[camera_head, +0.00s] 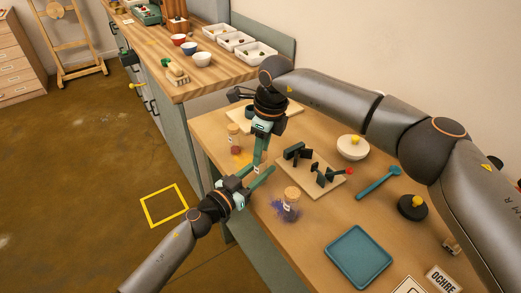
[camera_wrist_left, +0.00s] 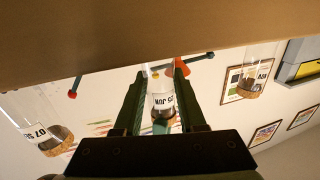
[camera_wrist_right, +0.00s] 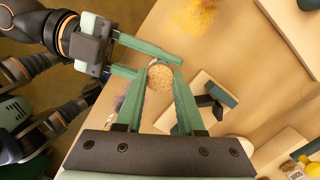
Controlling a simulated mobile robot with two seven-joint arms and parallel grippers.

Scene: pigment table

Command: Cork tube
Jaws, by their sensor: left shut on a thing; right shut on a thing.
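My left gripper (camera_head: 250,180) reaches in from the lower left, low beside the table's left edge. It is shut on a clear glass tube (camera_wrist_left: 162,88) with a white label, seen upside down in the left wrist view. My right gripper (camera_head: 260,155) comes down from above at the same spot and is shut on a round cork (camera_wrist_right: 160,77). The cork shows from above between its fingers, with the left fingers close beside it. In the head view the fingers mostly hide the tube. I cannot tell how deep the cork sits in the tube's mouth.
A corked jar (camera_head: 291,200) stands amid spilled violet powder; another (camera_head: 233,136) stands farther back near orange powder. A board with black holders (camera_head: 315,178), a white bowl (camera_head: 353,149), a teal spatula (camera_head: 378,183) and a teal tray (camera_head: 360,257) lie to the right.

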